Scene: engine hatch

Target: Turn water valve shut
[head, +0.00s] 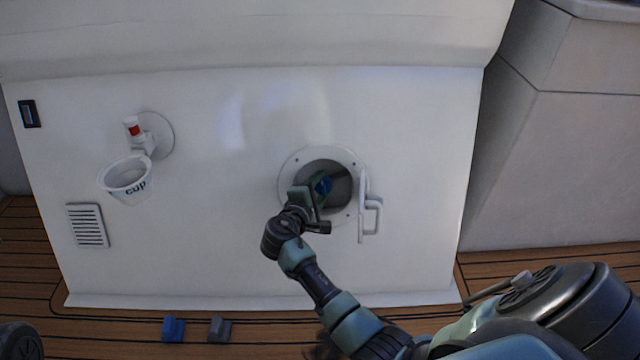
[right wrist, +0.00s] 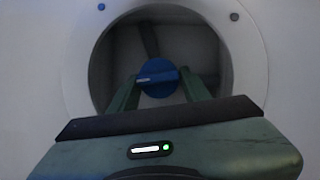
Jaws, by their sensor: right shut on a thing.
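The water valve is a blue round knob (head: 322,186) with a raised bar, set inside a round hatch opening (head: 341,216) in the white wall. In the right wrist view the blue knob (right wrist: 158,79) sits between the two green fingers, with its bar close to level. My right gripper (head: 316,192) reaches into the opening and is shut on the knob; it also shows in the right wrist view (right wrist: 160,92). The hatch door (head: 363,205) with its handle stands open at the right of the opening. My left gripper does not show.
A white cup (head: 128,179) sits in a wall holder at the left, below a red and white fitting (head: 132,127). A vent grille (head: 87,226) is lower left. Blue (head: 173,329) and grey (head: 220,330) blocks are on the plank floor (head: 270,325).

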